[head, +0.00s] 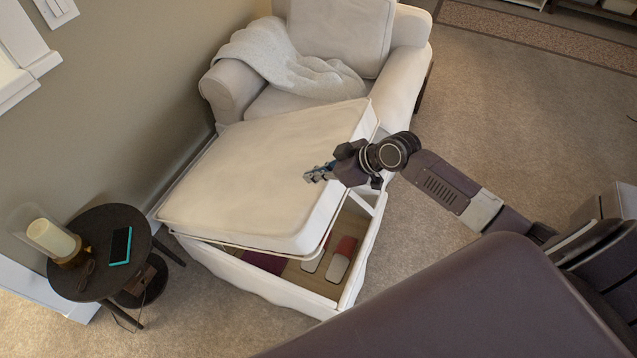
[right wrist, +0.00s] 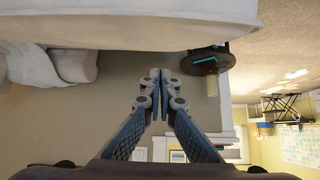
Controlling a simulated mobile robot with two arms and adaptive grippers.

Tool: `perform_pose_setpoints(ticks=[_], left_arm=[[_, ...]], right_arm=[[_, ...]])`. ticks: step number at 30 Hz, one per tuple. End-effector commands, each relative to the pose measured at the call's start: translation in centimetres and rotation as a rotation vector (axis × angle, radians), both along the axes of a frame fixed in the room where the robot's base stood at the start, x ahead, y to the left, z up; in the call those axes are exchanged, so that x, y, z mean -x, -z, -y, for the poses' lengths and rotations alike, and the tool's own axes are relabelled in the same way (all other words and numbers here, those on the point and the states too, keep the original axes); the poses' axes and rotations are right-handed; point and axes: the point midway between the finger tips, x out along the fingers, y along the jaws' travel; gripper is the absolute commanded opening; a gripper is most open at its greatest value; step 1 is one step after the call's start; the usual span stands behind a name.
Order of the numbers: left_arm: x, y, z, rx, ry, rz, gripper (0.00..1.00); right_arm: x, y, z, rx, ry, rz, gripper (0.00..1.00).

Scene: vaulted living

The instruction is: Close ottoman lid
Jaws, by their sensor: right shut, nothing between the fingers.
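The ottoman (head: 345,288) is a white box whose front shows an open gap with items inside. Its cushioned lid (head: 260,180) is tilted, raised above the box on the near side. My right gripper (head: 312,176) is shut and empty, over the lid's right part in the head view. In the right wrist view the fingertips (right wrist: 160,75) meet, and a pale cushioned surface, apparently the lid (right wrist: 130,25), spans the top of the picture. I cannot tell whether the gripper touches the lid. My left gripper is not in view.
A white armchair (head: 400,75) with a grey throw (head: 275,58) stands behind the ottoman. A dark round side table (head: 98,285) with a candle (head: 50,236) and a phone (head: 120,246) stands at the left by the wall.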

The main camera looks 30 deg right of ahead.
Motion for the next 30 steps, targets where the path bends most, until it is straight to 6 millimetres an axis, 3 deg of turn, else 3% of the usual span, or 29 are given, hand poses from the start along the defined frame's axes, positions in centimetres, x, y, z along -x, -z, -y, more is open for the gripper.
perform_pose_setpoints(ticks=[1, 9, 23, 30], left_arm=[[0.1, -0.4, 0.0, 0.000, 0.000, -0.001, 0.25], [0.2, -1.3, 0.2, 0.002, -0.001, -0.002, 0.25], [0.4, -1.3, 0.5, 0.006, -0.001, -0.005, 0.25], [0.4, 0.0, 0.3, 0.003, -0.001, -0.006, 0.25]], right_arm=[[-0.5, 0.4, -0.6, -0.004, 0.000, -0.002, 0.00], [0.9, 3.5, 0.7, 0.000, 0.000, -0.002, 0.00], [1.1, 4.1, 0.9, 0.001, -0.001, 0.001, 0.00], [1.1, 5.4, 0.4, -0.006, -0.003, 0.008, 0.00]])
